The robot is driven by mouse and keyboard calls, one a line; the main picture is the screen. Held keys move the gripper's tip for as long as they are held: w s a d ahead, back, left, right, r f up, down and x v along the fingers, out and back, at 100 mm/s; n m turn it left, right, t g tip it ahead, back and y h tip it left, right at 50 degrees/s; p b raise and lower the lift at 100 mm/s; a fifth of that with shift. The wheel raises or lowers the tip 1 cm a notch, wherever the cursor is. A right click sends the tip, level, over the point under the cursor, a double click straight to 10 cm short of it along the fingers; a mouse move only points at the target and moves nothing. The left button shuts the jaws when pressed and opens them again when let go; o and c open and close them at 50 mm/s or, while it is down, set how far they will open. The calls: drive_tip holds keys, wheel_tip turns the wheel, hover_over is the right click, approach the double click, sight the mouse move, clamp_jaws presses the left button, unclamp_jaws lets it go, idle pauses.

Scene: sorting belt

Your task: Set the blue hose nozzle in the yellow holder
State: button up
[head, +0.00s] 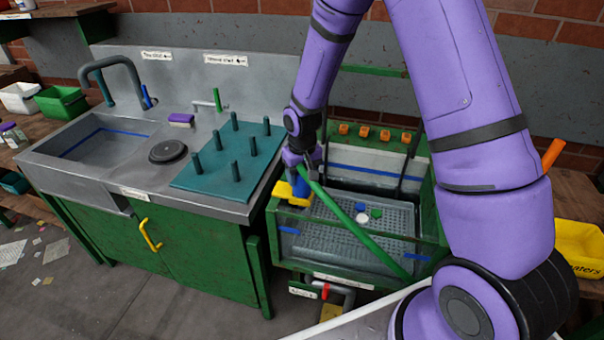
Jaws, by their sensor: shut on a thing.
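The blue hose nozzle (301,187) is just below my gripper (302,172), which is shut on it at the left rim of the green-framed basin. A green hose (350,223) runs from the gripper down to the right, across the basin. The yellow holder (283,189) is at the basin's left rim, right by the nozzle. The nozzle overlaps the holder in the picture, and I cannot tell whether it is seated in it or in front of it. The fingertips are small and partly hidden.
The basin (440,234) has a perforated floor with a few small pieces on it. To its left is a metal sink counter (140,188) with a teal peg board (190,178). A yellow bin (580,240) stands at the right.

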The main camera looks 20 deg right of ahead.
drive_tip(key=shift+f, duration=0.2)
drive_tip(key=o, duration=0.9)
drive_tip(key=shift+o, duration=0.2)
wheel_tip(320, 180, up, 11)
drive_tip(key=shift+s+f, duration=0.1)
